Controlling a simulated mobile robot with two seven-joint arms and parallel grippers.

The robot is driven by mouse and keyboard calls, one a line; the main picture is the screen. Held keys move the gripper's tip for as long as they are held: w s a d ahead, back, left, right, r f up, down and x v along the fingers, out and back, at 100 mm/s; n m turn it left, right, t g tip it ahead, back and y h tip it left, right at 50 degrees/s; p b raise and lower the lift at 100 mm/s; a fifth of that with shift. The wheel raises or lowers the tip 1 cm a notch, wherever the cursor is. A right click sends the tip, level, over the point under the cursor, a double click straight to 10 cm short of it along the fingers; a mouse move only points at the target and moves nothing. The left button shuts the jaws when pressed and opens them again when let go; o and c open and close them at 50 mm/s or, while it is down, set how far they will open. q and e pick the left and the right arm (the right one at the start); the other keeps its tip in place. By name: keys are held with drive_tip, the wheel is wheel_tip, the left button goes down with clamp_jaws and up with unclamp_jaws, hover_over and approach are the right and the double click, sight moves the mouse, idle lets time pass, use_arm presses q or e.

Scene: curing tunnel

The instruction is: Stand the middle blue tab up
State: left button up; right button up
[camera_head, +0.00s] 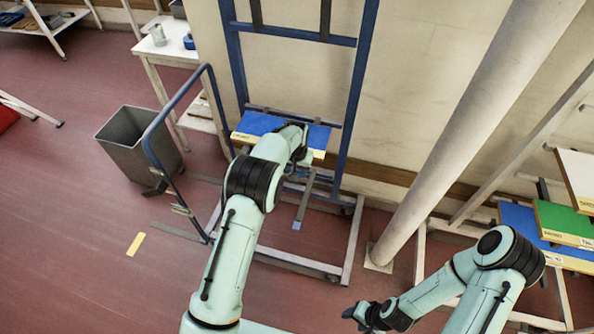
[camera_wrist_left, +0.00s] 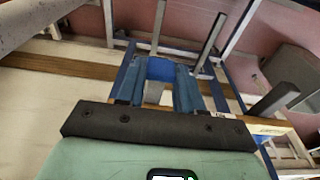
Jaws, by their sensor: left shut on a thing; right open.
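My left gripper (camera_wrist_left: 158,72) is shut on the blue tab (camera_wrist_left: 160,68), which shows as a bright blue piece between the two fingers in the left wrist view. A pale part shows just below it. In the head view my left wrist hides the tab and most of the gripper, in front of the blue-framed rack (camera_head: 363,60). I cannot tell the tab's exact tilt. My right gripper (camera_head: 362,312) is open and empty, low at the bottom of the head view, away from the rack.
A blue-topped board (camera_head: 256,123) with a labelled edge lies on the rack beside my left wrist. A grey bar (camera_head: 305,205) with a blue tip hangs below. A grey bin (camera_head: 140,140) stands left; a thick pale pipe (camera_head: 470,120) rises right. Stacked boards (camera_head: 563,222) sit far right.

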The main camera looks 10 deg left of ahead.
use_arm(q)
drive_tip(key=shift+w+g, duration=0.3)
drive_tip(key=shift+g, duration=0.6)
drive_tip(key=o, duration=1)
drive_tip(key=shift+o, duration=0.2)
drive_tip(key=shift+r, duration=0.1)
wheel_tip(320, 180, up, 13)
drive_tip(key=shift+w, duration=0.15)
idle(0.3)
